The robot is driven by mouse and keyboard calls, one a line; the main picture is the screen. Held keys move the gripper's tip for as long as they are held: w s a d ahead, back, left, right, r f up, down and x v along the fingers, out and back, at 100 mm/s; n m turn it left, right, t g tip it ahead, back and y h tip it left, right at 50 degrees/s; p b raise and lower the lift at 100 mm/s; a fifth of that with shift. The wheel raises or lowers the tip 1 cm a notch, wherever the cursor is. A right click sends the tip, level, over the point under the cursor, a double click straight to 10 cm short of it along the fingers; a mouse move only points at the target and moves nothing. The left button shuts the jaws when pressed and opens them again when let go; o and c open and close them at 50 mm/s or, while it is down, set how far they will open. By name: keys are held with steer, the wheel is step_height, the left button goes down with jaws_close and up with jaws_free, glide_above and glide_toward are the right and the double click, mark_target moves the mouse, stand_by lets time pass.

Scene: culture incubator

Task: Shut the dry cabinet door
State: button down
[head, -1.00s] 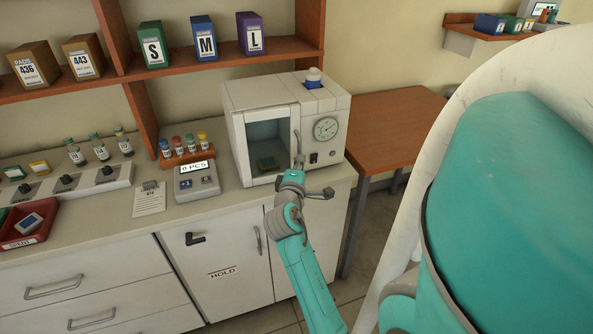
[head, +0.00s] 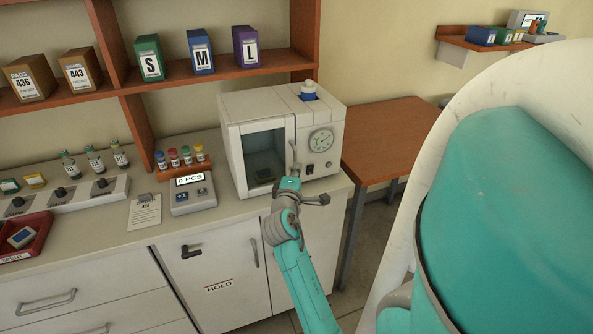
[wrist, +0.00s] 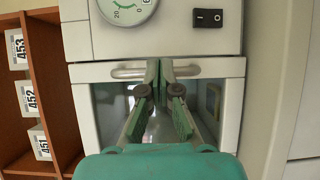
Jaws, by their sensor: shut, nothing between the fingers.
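The dry cabinet (head: 334,112) is a white box on the counter, with a dial and switch to the right of its door. Its windowed door (head: 231,155) looks flush or nearly flush with the front; a small gap cannot be ruled out. In the wrist view, the door (wrist: 82,125) lies just below the control panel, with a bar handle (wrist: 127,72) along its near-panel edge. My gripper (head: 295,168) is in front of the handle side. Its fingers (wrist: 160,72) are shut and empty, with tips at the handle; contact is unclear.
A scale (head: 193,193) and a rack of coloured vials (head: 182,165) stand left of the cabinet. A wooden shelf (head: 215,68) with labelled boxes is above. A lower brown table (head: 390,130) at right is clear.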

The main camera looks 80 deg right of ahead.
steer(key=s+a, duration=0.1)
steer(key=a, duration=1.1)
steer(key=shift+s, duration=0.15)
steer(key=a+f+n+t+y, duration=0.1)
steer(key=a+f+t+y, duration=0.3)
steer(key=a, duration=0.4)
steer(key=w+a+f+n+t+y, duration=0.1)
steer(key=a+f+t+y, duration=0.2)
steer(key=a+f, duration=0.35)
steer(key=a+f+n+t+y, duration=0.2)
steer(key=a+f+t+y, duration=0.15)
steer(key=a, duration=0.65)
steer(key=s+a+r+m+t+y, duration=0.1)
steer(key=s+a+m+y, duration=0.1)
steer(key=s+a, duration=0.5)
steer(key=s+a+r+m+t+y, duration=0.1)
steer(key=s+a+r+m+y, duration=0.1)
steer(key=s+a+y, duration=0.3)
steer(key=s+a+m, duration=0.1)
steer(key=s+a, duration=0.1)
steer(key=s, duration=0.1)
steer(key=shift+r, duration=0.3)
steer(key=shift+d+t, duration=0.1)
steer(key=shift+t, duration=0.15)
